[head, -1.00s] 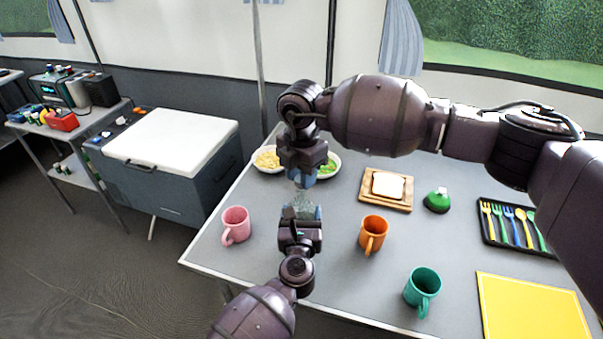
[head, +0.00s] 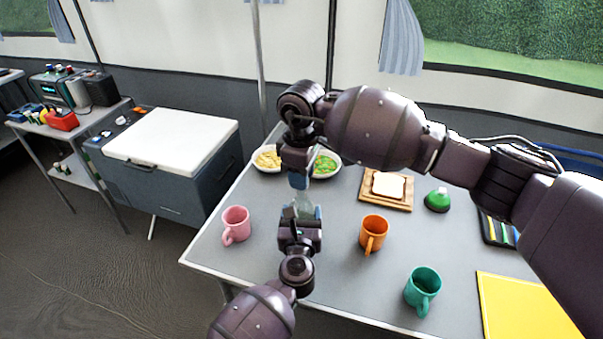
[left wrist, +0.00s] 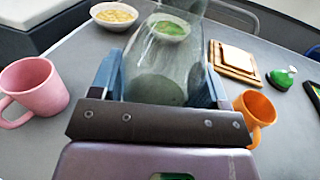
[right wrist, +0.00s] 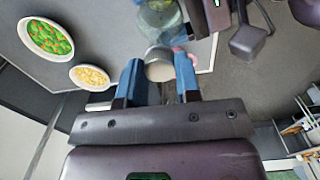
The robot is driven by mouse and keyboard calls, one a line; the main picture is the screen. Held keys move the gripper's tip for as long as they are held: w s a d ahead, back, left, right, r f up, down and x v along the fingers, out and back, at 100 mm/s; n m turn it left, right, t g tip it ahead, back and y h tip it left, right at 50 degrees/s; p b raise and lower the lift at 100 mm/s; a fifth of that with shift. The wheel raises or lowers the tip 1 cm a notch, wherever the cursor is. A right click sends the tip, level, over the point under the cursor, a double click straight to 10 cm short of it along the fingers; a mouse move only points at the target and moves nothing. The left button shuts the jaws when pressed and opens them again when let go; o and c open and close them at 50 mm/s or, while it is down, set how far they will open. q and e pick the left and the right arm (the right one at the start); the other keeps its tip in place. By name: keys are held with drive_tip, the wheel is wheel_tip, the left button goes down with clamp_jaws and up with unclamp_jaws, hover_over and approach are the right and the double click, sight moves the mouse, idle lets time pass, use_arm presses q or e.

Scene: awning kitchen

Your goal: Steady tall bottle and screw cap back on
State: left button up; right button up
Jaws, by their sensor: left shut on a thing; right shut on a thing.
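The tall bottle (head: 304,204) is clear, greenish glass and stands upright on the table. My left gripper (head: 301,216) is shut around its lower body; the left wrist view shows the bottle (left wrist: 165,65) between the blue fingers. My right gripper (head: 298,180) points down from above at the bottle's top. In the right wrist view its blue fingers are shut on the pale cap (right wrist: 159,66), with the bottle (right wrist: 160,22) just beyond it. I cannot tell whether the cap touches the bottle neck.
A pink mug (head: 236,225) stands left of the bottle, an orange mug (head: 373,234) right, and a teal mug (head: 422,290) near the front edge. Two food bowls (head: 326,163) sit behind. A bread board (head: 386,203) and yellow mat (head: 530,308) lie to the right.

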drive_tip(key=o, duration=0.9)
drive_tip(key=shift+r, duration=0.15)
drive_tip(key=shift+r, duration=2.1)
drive_tip(key=shift+c, duration=0.4)
